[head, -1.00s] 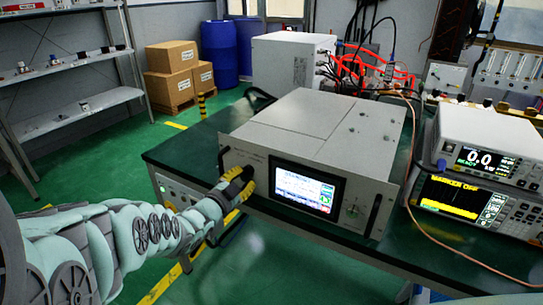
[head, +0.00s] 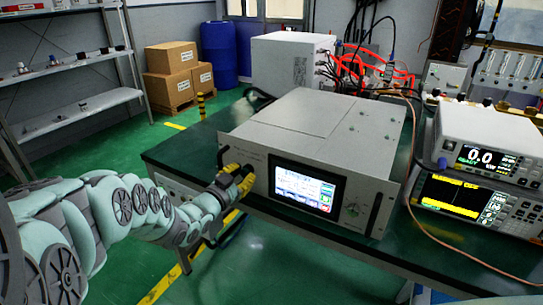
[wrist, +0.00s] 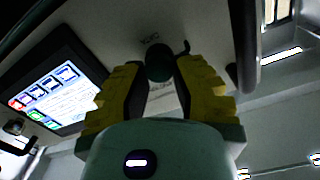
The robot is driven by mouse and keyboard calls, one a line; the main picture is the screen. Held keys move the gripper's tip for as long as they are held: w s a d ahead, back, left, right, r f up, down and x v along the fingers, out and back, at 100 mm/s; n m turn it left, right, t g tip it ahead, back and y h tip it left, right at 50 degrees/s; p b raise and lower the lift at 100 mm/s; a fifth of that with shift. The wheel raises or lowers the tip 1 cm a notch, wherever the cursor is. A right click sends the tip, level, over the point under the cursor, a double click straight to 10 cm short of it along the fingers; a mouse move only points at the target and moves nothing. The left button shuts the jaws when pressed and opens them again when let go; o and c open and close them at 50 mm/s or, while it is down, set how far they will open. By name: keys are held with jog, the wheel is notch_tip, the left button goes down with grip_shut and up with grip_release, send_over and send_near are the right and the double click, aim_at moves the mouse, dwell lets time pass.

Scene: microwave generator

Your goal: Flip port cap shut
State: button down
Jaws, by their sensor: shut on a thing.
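The generator (head: 300,125) is a large pale grey box on the table, with a lit screen (head: 303,188) on its front panel. My gripper (head: 242,178) is at the left part of that panel, left of the screen. In the wrist view, my gripper's yellow and black fingers (wrist: 160,75) stand on both sides of a small dark round port cap (wrist: 159,62) in front of the panel, and are shut on it. A thin dark hook-like piece (wrist: 184,48) shows at its right. The port behind the cap is hidden, and the cap's exact angle cannot be told.
The generator's front handle (wrist: 243,50) is close to the right finger. Two stacked instruments (head: 487,160) stand right on the dark green table (head: 290,228). A copper-coloured cable (head: 425,225) runs down beside them.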

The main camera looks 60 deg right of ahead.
dwell(0.3)
jog(key=c, duration=1)
grip_release()
jog(key=shift+r, duration=0.1)
jog(key=shift+a, duration=0.1)
jog(key=shift+a, duration=2.3)
send_near(242, 174)
jog(key=a, duration=0.2)
jog(key=shift+s+a+r, duration=0.2)
jog(key=shift+a, duration=0.15)
